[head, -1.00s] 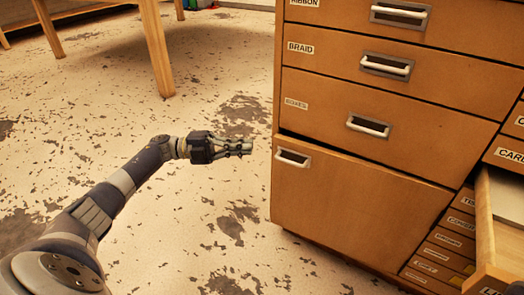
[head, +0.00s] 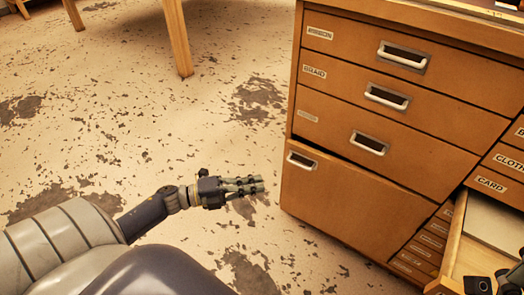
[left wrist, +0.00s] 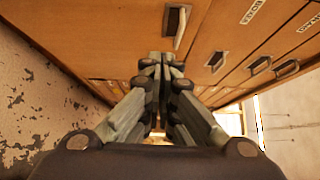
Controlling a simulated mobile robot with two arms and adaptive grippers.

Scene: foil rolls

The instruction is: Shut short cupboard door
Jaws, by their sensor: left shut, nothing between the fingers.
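The short cupboard door (head: 350,205) is the plain wooden panel at the lower left of the wooden cabinet (head: 292,80). It has a pale metal handle (head: 302,161) at its upper left. A dark gap shows along its top edge, so it looks slightly ajar. My left gripper (head: 262,186) is shut and empty, just left of the door, with its fingers pointing right. In the left wrist view its fingertips (left wrist: 161,60) are together in front of the wood, near the door handle (left wrist: 178,25). I cannot tell whether they touch.
A drawer (head: 455,240) stands pulled out at the lower right, with dark parts of my right arm or gripper (head: 512,278) by it. Several closed labelled drawers (head: 430,115) are above the door. Wooden table legs (head: 177,38) stand at the back. The floor (head: 130,120) left of the cabinet is clear.

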